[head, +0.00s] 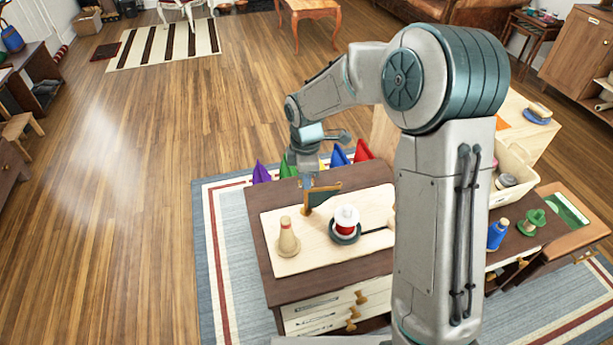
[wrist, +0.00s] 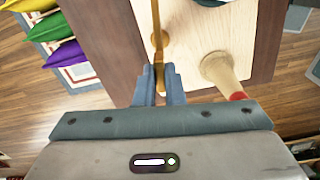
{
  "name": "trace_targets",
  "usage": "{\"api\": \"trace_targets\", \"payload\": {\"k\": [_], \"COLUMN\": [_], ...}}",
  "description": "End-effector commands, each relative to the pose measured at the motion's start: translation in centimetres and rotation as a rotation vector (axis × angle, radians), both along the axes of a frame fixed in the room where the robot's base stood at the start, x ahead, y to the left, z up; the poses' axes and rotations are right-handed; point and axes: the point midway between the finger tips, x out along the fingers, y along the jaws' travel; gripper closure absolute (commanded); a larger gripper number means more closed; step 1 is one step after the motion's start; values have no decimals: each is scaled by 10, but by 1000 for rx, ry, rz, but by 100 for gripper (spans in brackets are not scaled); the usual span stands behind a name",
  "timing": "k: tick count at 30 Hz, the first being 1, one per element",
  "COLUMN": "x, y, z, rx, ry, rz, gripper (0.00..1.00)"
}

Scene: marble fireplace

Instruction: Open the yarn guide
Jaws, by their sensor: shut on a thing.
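The yarn guide (head: 326,189) is a thin golden-brown arm on the pale wooden board (head: 375,212) atop the dark cabinet. It also shows in the wrist view (wrist: 157,38), running up from between my fingers. My gripper (head: 307,184) is shut on the guide's near end, with one blue-grey finger on each side of it in the wrist view (wrist: 158,76). The guide's far end is cut off by the wrist view's top edge.
A wooden cone (head: 288,241) and a red-and-white spool on a dark base (head: 345,227) stand on the board close by. A cream bin (head: 513,172) stands at right. Open floor lies left.

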Motion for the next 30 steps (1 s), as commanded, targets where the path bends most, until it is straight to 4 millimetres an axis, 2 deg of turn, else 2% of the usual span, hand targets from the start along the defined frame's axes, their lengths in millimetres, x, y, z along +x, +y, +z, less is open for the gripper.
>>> {"api": "trace_targets", "payload": {"k": [5,6,8,9,19,23,30], "x": [0,0,0,0,0,1,1], "y": [1,1,1,1,-1,-1,0], "z": [1,1,1,1,5,22,77], "rx": [1,1,1,1,0,2,2], "ry": [-3,-2,-2,-2,-1,-4,-6], "rz": [3,3,3,2,-2,-2,-1], "gripper": [100,88,72,69,69,69,69]}}
